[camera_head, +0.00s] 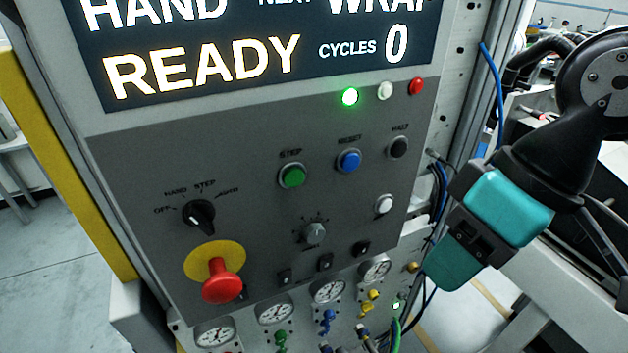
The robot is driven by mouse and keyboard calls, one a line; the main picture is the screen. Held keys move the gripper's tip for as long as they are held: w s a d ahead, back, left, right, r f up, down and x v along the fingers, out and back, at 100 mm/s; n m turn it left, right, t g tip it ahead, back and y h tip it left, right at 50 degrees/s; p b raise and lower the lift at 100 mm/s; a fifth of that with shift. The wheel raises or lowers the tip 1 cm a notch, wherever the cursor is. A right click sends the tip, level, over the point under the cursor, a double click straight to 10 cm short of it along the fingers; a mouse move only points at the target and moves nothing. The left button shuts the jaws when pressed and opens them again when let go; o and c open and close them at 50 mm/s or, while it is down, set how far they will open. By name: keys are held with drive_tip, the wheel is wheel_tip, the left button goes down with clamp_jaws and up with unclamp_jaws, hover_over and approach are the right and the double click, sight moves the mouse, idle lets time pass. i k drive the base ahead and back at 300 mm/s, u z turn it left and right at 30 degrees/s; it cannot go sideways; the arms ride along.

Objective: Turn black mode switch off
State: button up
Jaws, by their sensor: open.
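The black mode switch (200,215) is a round rotary knob on the left of the grey control panel (255,215). Around it are the labels OFF at its left, HAND and STEP above, and a fourth, blurred label at the right. Its pointer is too small to read surely. The display (250,45) above shows HAND and READY, with CYCLES 0. My gripper (474,238), with teal parts on a black wrist, is in front of the panel's right side. It is open, well right of the switch and apart from it. No object shows in it.
A red mushroom button (221,283) on a yellow disc sits just below the switch. Green (292,175), blue (349,161) and black (398,147) buttons are to the right. A small dial (314,233) is at centre. Gauges (328,289) and valves line the bottom.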

sight(199, 214)
drive_tip(key=z, duration=2.1)
drive_tip(key=k, duration=1.65)
drive_tip(key=u, duration=0.6)
